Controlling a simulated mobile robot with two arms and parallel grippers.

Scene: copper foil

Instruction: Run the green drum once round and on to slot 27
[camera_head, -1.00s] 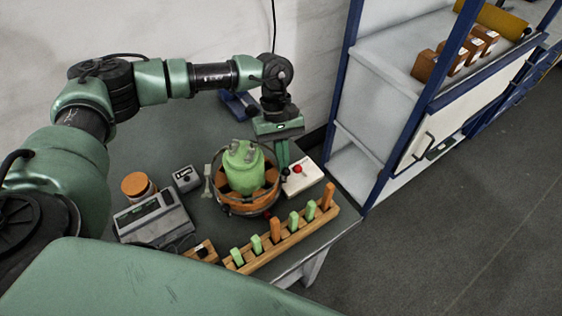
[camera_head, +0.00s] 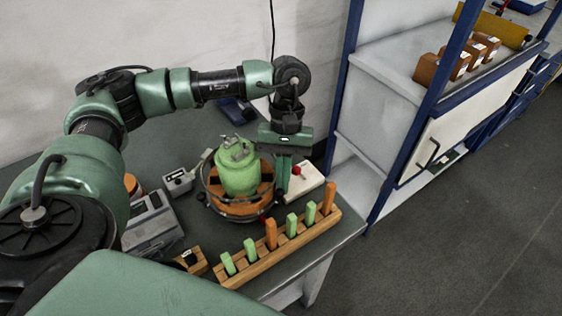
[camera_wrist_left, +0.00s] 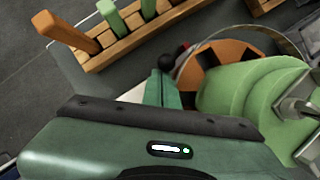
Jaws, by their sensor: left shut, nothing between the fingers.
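The green drum (camera_head: 238,172) stands upright on the table, with metal fittings on top. An orange and dark segmented wheel (camera_head: 236,207) and a thin metal ring surround its lower part. In the left wrist view the drum (camera_wrist_left: 262,92) is at the right, with part of the orange wheel (camera_wrist_left: 232,55) beyond it. My left gripper (camera_head: 283,180) points down beside the drum's right side, its fingers shut and empty. The fingers also show in the left wrist view (camera_wrist_left: 163,88), near a dark round knob. I cannot tell whether they touch the ring. Slot numbers are not readable.
A wooden rack (camera_head: 287,246) with green and orange pegs lies in front. A white box with a red button (camera_head: 303,182) is right of the gripper. A grey device (camera_head: 152,226) and small meter (camera_head: 178,181) stand left. A blue-framed shelf (camera_head: 385,110) rises at the right.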

